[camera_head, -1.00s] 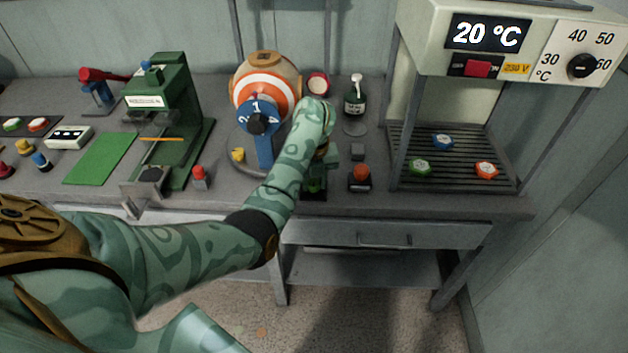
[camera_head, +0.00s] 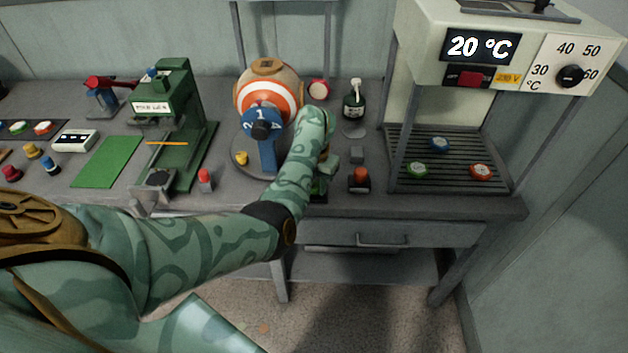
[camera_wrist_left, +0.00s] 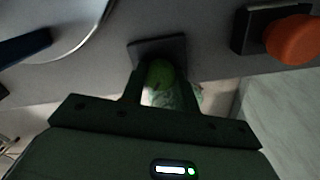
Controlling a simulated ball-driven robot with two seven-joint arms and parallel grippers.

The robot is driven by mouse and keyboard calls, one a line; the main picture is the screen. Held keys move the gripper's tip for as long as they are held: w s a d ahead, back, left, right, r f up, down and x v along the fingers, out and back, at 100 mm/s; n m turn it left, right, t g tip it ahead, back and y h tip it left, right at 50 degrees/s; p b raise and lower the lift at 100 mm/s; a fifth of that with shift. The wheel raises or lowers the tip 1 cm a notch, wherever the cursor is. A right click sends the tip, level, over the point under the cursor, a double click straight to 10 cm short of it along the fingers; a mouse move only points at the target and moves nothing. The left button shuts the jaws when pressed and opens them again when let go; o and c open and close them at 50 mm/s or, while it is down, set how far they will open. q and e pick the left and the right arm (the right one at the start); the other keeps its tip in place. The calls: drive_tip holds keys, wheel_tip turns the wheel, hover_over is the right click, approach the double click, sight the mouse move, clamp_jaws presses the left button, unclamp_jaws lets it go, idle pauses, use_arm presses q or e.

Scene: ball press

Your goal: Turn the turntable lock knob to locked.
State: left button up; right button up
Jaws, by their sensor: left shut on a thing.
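The round grey turntable (camera_head: 240,160) carries a blue stand and an orange-and-white striped ball (camera_head: 268,92). At its front right, a green knob sits on a dark square plate by the table's front edge. In the left wrist view the green knob (camera_wrist_left: 160,73) is between the two fingers of my left gripper (camera_wrist_left: 158,84), which is shut on it. In the head view my forearm and gripper hide most of this knob, and I cannot read its setting. My right gripper is not in view.
A red-orange knob (camera_head: 361,175) on a dark base stands close to the right of my gripper. A green press (camera_head: 178,115) and a small red-topped piece (camera_head: 204,177) are to the left. A dark bottle (camera_head: 354,104) stands behind, and a heater cabinet (camera_head: 520,60) is at right.

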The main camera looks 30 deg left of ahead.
sight(315, 185)
use_arm(q)
drive_tip(key=m+p, duration=0.2)
drive_tip(key=m, duration=0.3)
drive_tip(key=shift+r+m, duration=0.15)
drive_tip(key=shift+m, duration=0.15)
drive_tip(key=m+p, duration=0.2)
drive_tip(key=m, duration=0.2)
drive_tip(key=shift+m, duration=0.4)
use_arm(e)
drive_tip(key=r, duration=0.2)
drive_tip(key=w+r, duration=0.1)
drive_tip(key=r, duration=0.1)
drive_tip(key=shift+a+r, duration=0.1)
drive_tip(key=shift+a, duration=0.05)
use_arm(q)
drive_tip(key=o, duration=1)
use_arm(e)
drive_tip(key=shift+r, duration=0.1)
use_arm(q)
wheel_tip(315, 185, up, 16)
drive_tip(key=p, duration=0.7)
drive_tip(key=shift+p, duration=0.35)
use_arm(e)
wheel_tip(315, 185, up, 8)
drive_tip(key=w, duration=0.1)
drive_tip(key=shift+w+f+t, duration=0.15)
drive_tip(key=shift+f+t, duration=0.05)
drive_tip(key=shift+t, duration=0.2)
